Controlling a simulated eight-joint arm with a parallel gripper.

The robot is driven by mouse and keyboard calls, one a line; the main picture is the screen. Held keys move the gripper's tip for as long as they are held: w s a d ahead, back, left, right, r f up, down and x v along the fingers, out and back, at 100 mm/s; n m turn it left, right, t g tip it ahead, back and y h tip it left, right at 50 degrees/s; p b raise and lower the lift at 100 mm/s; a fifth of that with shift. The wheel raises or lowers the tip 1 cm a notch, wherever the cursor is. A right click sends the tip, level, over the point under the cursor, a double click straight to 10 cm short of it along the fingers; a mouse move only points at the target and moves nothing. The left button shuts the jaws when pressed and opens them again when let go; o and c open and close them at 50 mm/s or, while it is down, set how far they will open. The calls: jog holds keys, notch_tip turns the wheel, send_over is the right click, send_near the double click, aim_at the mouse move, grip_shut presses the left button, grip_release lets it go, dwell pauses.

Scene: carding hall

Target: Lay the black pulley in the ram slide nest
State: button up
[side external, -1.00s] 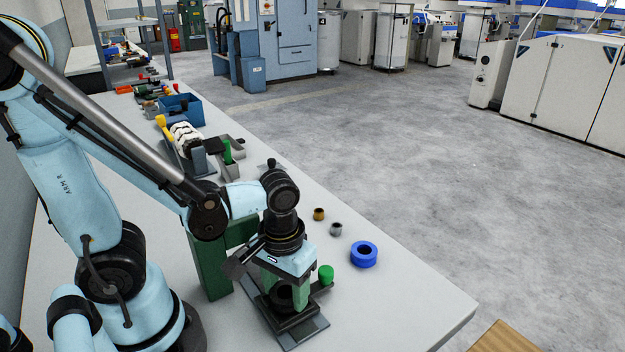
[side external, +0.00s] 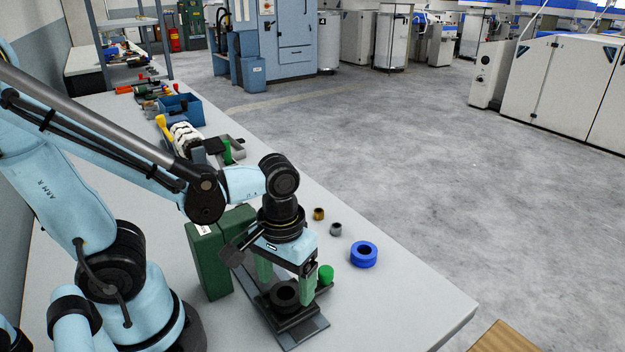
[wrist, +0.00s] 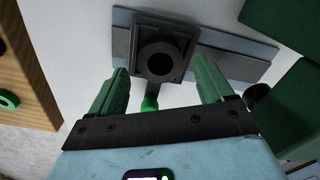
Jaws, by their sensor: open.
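The black pulley (side external: 285,291) lies in the square dark nest of the ram slide (side external: 301,335), near the front of the bench. In the wrist view the pulley (wrist: 158,60) shows as a dark ring lying flat inside the square nest frame (wrist: 187,60). My gripper (side external: 286,278) is above it, with its two green fingers apart and nothing between them. In the wrist view my gripper (wrist: 161,80) is open, its fingertips short of the nest on either side. A green knob (side external: 326,273) stands beside the nest.
A dark green block (side external: 208,262) stands close to the left of my gripper. A blue ring (side external: 364,254), a small grey bushing (side external: 335,229) and a brass one (side external: 319,214) sit to the right. A blue bin (side external: 181,109) is farther back. The bench's front right is clear.

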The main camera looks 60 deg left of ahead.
aim_at(286, 296)
notch_tip(286, 296, up, 9)
jog(key=w+a+m+t, duration=0.4)
jog(key=w+t, duration=0.3)
jog(key=shift+f+m, duration=0.2)
jog(key=shift+m, duration=0.1)
dwell(0.3)
jog(key=o, duration=0.4)
jog(key=shift+a+r, duration=0.1)
jog(key=shift+r, duration=0.05)
jog(key=w+a+r+n+g, duration=0.45)
jog(key=w+a+n, duration=0.25)
jog(key=n, duration=0.2)
jog(key=w+a+r+n+g, duration=0.3)
jog(key=w+a+r+n, duration=0.25)
jog(key=a+n, duration=0.3)
jog(key=shift+n+t, duration=0.25)
jog(key=f, duration=0.7)
jog(key=w+f, duration=0.1)
jog(key=f, duration=0.2)
jog(key=shift+d+f, duration=0.15)
jog(key=shift+d, duration=0.2)
